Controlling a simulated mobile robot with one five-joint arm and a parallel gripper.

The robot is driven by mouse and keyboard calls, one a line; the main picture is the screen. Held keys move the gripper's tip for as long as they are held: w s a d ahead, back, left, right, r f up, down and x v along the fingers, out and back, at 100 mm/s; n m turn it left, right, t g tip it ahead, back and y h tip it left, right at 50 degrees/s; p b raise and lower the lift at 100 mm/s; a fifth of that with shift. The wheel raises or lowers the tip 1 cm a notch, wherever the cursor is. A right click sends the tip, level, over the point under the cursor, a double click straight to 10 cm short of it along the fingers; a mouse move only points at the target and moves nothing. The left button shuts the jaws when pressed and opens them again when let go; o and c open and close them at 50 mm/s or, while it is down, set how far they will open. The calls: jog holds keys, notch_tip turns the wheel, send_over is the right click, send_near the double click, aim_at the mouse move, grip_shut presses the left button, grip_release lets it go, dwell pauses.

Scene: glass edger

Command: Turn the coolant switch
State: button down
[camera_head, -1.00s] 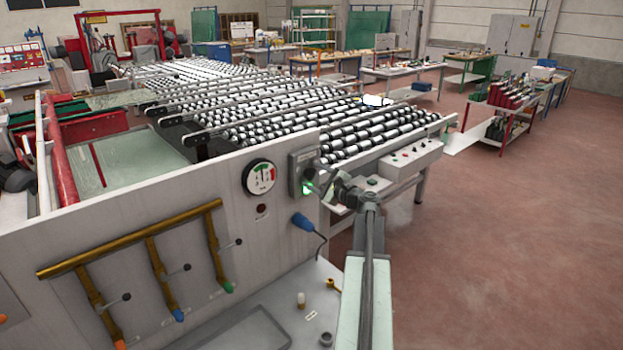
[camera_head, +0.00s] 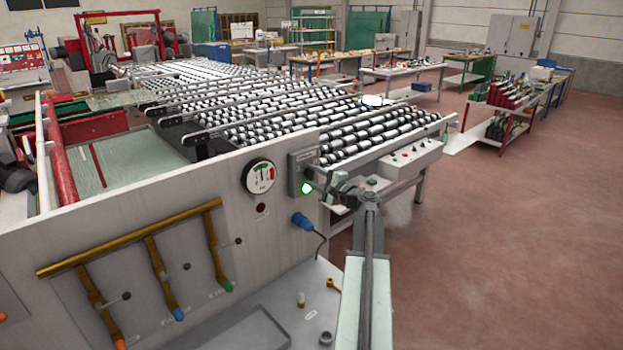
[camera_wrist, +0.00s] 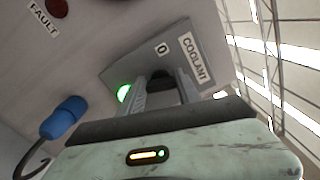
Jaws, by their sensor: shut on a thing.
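The coolant switch is on a grey box (camera_head: 298,172) on the machine's front panel; in the wrist view the box (camera_wrist: 205,55) carries the labels "COOLANT" and "0". A green lamp (camera_head: 306,188) glows at its lower edge and also shows in the wrist view (camera_wrist: 124,92). My gripper (camera_head: 317,183) is at the front of the box. In the wrist view my gripper's two fingers (camera_wrist: 161,88) are on either side of the dark switch knob (camera_wrist: 162,77), shut on it. The fingers hide much of the knob, so its exact angle is unclear.
A round gauge (camera_head: 259,177) and a dark red lamp (camera_head: 262,208) are left of the box. A blue plug (camera_head: 301,220) with a cable is just below it. Brass pipes (camera_head: 130,240) with levers are farther left. A roller conveyor (camera_head: 290,115) lies behind; open floor is right.

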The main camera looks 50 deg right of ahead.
jog(key=n, duration=0.5)
jog(key=shift+w+d+n, duration=0.1)
jog(key=shift+d+n, duration=0.05)
jog(key=shift+n, duration=0.15)
jog(key=n, duration=0.5)
jog(key=shift+f+n, duration=0.15)
jog(key=shift+n, duration=0.15)
jog(key=c, duration=0.8)
grip_release()
jog(key=shift+c, duration=0.2)
jog(key=shift+f, duration=0.1)
jog(key=s, duration=0.7)
jog(key=shift+s+a, duration=0.3)
jog(key=shift+s, duration=0.05)
